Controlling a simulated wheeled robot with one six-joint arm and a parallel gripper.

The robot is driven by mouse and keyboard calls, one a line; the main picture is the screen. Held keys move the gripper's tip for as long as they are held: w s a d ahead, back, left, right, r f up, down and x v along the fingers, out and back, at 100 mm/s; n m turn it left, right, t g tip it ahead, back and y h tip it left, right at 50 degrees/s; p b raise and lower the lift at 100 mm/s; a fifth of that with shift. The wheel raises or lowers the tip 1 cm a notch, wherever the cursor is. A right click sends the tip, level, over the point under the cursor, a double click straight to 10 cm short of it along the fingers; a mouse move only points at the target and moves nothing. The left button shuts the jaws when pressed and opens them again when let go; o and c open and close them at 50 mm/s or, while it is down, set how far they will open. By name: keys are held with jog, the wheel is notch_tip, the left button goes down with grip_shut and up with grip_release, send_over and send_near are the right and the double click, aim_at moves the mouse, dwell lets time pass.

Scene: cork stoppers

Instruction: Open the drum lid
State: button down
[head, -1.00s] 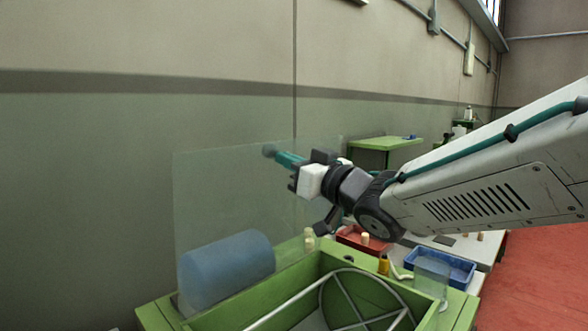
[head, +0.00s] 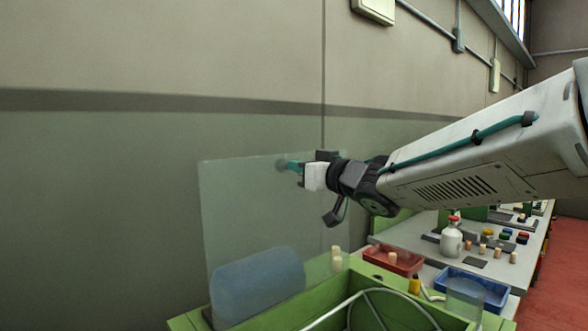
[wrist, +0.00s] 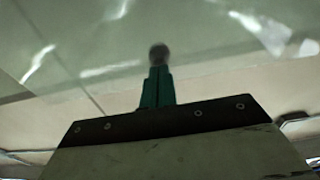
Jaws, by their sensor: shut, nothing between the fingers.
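A clear panel (head: 240,215), which looks like the drum lid, stands nearly upright at the back of the green box (head: 285,318). A round grey knob (head: 281,163) sits near its upper edge; it also shows in the wrist view (wrist: 158,53). The box is open at the top, with a wire wheel (head: 372,300) inside, cut off by the frame edge. My gripper (head: 292,166) is at the knob with its teal fingers shut and nothing between them. In the wrist view the fingertips (wrist: 158,70) overlap the knob; I cannot tell whether they touch.
A blue cylinder (head: 258,287) shows through the panel. To the right are a red tray (head: 380,262) with a cork, a blue tray (head: 480,285), a clear beaker (head: 464,300) and a white bottle (head: 451,240). The wall (head: 100,200) is behind.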

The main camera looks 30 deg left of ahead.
jog(key=shift+s+d, duration=0.1)
jog(key=v, duration=1.4)
jog(key=w+d+f+m+t+h, duration=0.3)
jog(key=w+d+f+t+h, duration=0.1)
jog(key=w+d+f+h, duration=0.15)
jog(key=s+d+f+m+h, duration=0.15)
jog(key=d+f+h, duration=0.25)
jog(key=d, duration=0.5)
jog(key=d+f+m+h, duration=0.3)
jog(key=d+f+h, duration=0.15)
jog(key=d, duration=0.35)
jog(key=s+d+f+m+g+h, duration=0.1)
jog(key=s+d+f+g+h, duration=0.15)
jog(key=s+d, duration=0.4)
jog(key=s+d+f+m+g+h, duration=0.2)
jog(key=s+d+f+g, duration=0.1)
jog(key=s+d, duration=0.4)
jog(key=s+d+f+m+g, duration=0.1)
jog(key=s+d, duration=0.3)
jog(key=s, duration=0.4)
jog(key=s+d+f+m+g+y, duration=0.1)
jog(key=s+d+m+g, duration=0.1)
jog(key=s+d, duration=0.3)
jog(key=s, duration=0.3)
jog(key=shift+f+m, duration=0.3)
jog(key=shift+m, duration=0.05)
jog(key=shift+s+g, duration=0.15)
jog(key=shift+g, duration=0.1)
